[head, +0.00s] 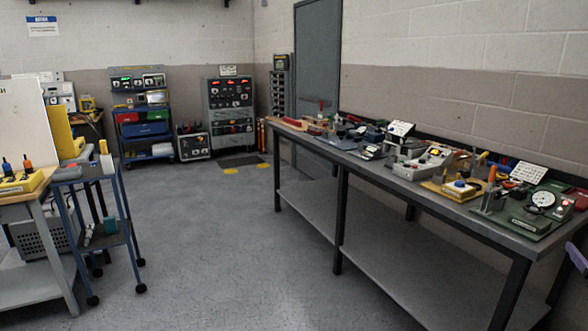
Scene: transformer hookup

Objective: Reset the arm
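My gripper does not show in the head view, and I cannot see my arm clearly. A long grey workbench (375,262) runs along the right wall. On it stand several devices, among them a green board with a round dial gauge (542,199), a yellow-based unit (459,189) and a grey box with buttons (422,163). No device is seen held.
A blue-framed cart (127,235) on casters and a wooden-topped table (22,193) stand at the left. A tool rack (145,115) and a grey control cabinet (230,112) stand at the back. The floor (215,240) between is clear.

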